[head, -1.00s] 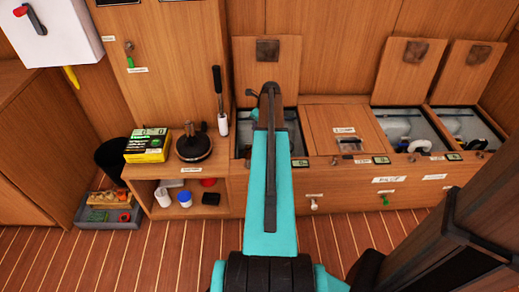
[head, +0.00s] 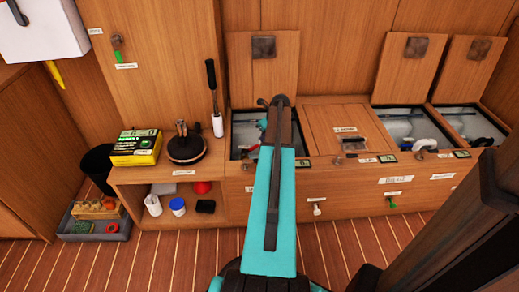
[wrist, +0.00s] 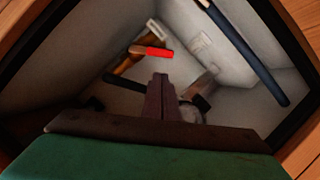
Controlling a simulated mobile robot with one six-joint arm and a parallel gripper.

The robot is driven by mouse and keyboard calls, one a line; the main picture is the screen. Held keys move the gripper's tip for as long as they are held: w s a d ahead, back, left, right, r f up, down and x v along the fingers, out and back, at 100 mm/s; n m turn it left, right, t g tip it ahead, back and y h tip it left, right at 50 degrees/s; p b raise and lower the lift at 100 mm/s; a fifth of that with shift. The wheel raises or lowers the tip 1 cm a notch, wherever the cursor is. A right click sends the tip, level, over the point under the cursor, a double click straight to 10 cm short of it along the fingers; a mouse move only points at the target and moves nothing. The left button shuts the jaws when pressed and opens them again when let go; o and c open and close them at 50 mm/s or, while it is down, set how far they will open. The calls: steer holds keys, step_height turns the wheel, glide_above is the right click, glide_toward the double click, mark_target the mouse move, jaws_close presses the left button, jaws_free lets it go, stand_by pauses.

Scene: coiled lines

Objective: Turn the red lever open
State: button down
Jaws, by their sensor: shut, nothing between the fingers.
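The red lever (wrist: 158,52) shows in the wrist view as a short red handle beside a brass-coloured fitting (wrist: 128,62), inside a pale-walled compartment (wrist: 75,60). My gripper (wrist: 160,77) is shut and empty, with its fingertips just below the lever in the picture. I see a gap between them there, but cannot tell the depth. In the head view my arm reaches over the leftmost open compartment (head: 241,118) and hides much of it. The red lever cannot be made out in that view.
A dark blue bar (wrist: 245,50) crosses the compartment's upper right in the wrist view. In the head view the raised lid (head: 264,62) stands behind the opening. A closed hatch (head: 335,122) is to its right, and a shelf with a black round object (head: 186,149) to its left.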

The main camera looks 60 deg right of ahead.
mark_target(251, 150)
steer(key=b+x, duration=0.4)
steer(key=x, duration=0.6)
stand_by(0.3)
steer(key=shift+w, duration=0.1)
stand_by(0.3)
